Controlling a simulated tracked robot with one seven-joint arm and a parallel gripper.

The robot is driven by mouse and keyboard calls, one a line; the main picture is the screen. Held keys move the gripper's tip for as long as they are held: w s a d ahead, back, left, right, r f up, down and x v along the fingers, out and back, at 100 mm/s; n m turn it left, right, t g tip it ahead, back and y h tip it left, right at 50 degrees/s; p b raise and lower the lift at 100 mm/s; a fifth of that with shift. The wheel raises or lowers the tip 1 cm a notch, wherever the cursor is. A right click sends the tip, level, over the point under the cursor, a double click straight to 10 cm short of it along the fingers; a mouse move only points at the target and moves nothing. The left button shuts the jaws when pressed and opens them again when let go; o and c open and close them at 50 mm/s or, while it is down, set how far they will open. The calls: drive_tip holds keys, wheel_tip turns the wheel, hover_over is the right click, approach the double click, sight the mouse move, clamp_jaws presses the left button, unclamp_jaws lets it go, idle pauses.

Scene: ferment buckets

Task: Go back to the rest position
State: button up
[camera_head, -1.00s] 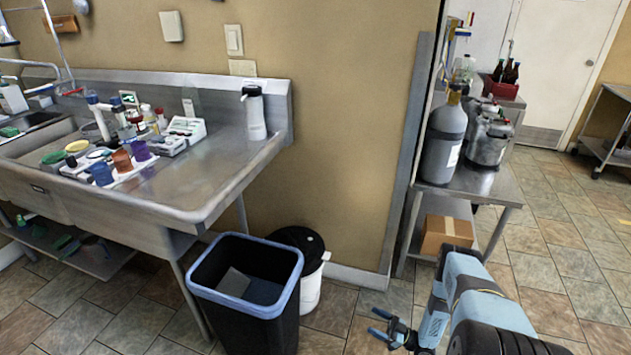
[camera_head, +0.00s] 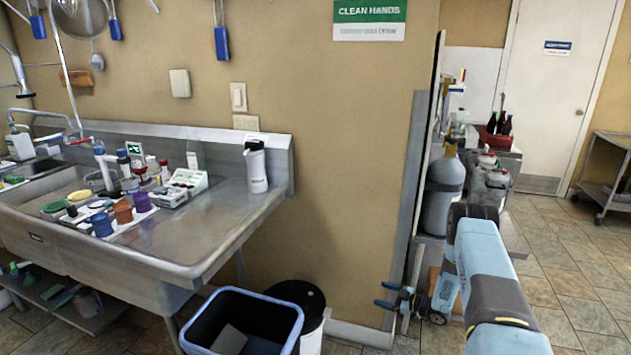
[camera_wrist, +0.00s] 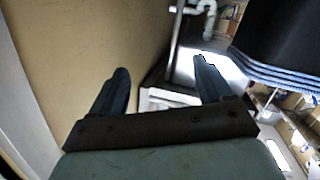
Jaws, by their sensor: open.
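My gripper (camera_head: 386,295) is in the lower middle of the head view, in front of the lower wall edge and left of the gas cylinder. Its two blue fingers point left and stand apart, with nothing between them. The wrist view also shows my gripper (camera_wrist: 160,85) with its fingers spread and empty. A dark bin wall (camera_wrist: 285,35) is at the upper right of the wrist view, apart from the fingers.
A black bin with a blue rim (camera_head: 270,301) and a white bucket with a black lid (camera_head: 305,297) stand left of my gripper. A steel sink counter (camera_head: 215,225) is at the left. A grey cylinder (camera_head: 438,197) stands behind my arm. Tiled floor (camera_head: 560,270) is clear at the right.

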drive_tip(key=w+d+r+m+t+h, duration=0.15)
drive_tip(key=w+r+h, duration=0.3)
drive_tip(key=r, duration=0.85)
drive_tip(key=w+d+r+m+t+h, duration=0.1)
drive_tip(key=w+d+r+h, duration=0.15)
drive_tip(key=w+r, duration=0.7)
drive_tip(key=s+d+r+m+h, duration=0.1)
drive_tip(key=s+r+m+h, duration=0.35)
drive_tip(key=r, duration=0.95)
drive_tip(key=s+r+m+h, duration=0.1)
drive_tip(key=s+r+h, duration=0.1)
drive_tip(key=s+r, duration=0.8)
drive_tip(key=s+a+r+m+g+h, duration=0.2)
drive_tip(key=s+r+m, duration=0.2)
drive_tip(key=s+r, duration=1.35)
drive_tip(key=s+a+f+m+g+y, duration=0.1)
drive_tip(key=s+a+g, duration=0.1)
drive_tip(key=s, duration=1.2)
drive_tip(key=s+a+f+m+g+y, duration=0.1)
drive_tip(key=s+a, duration=0.3)
drive_tip(key=s, duration=1.1)
drive_tip(key=shift+a+m+g, duration=0.25)
drive_tip(key=shift+m+g, duration=0.1)
drive_tip(key=shift+m, duration=0.15)
